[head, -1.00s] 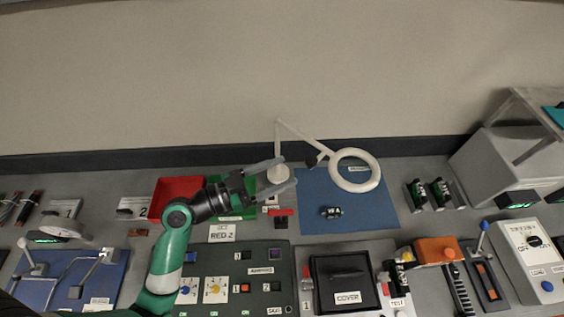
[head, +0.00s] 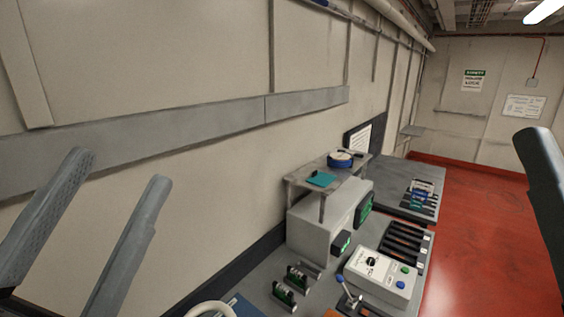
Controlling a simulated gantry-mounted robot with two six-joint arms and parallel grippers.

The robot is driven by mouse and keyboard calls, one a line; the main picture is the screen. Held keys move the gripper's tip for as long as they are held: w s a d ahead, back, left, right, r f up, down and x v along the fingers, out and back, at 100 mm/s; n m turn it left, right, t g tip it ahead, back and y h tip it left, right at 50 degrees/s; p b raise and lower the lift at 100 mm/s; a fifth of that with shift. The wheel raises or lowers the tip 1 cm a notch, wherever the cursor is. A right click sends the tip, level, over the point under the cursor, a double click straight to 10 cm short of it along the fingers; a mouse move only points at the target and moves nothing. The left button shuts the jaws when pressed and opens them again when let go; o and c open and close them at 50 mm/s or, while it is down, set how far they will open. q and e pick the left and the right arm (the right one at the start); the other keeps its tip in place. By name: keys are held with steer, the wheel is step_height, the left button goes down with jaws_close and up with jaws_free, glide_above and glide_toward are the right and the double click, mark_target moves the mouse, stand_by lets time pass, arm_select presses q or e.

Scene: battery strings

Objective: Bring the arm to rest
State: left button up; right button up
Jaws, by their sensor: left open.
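My left gripper (head: 98,225) is large and close at the lower left of the head view. Its two grey fingers stand apart and tilt upward, with only the wall behind them and nothing between them. Its wrist is cut off by the bottom left of the picture. A dark curved shape stands at the right edge; I cannot tell which part it is.
The grey bench holds a white control box (head: 383,273), green-lit batteries (head: 285,293) and a grey cabinet (head: 318,228) with a shelf above. A ring lamp (head: 211,309) and blue mat show at the bottom. The red floor (head: 480,235) is clear on the right.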

arm_select(q)
steer(key=s+a+r+n+t+y, duration=0.25)
steer(key=a+r+n+y, duration=0.2)
steer(key=n+y, duration=0.35)
step_height(320, 180, up, 16)
steer(key=p, duration=1.8)
steer(key=shift+w+a+r+h, duration=0.2)
steer(key=shift+w+r+h, duration=0.05)
steer(key=shift+w+h, duration=0.05)
arm_select(e)
step_height(320, 180, up, 18)
arm_select(q)
steer(key=shift+t, duration=0.25)
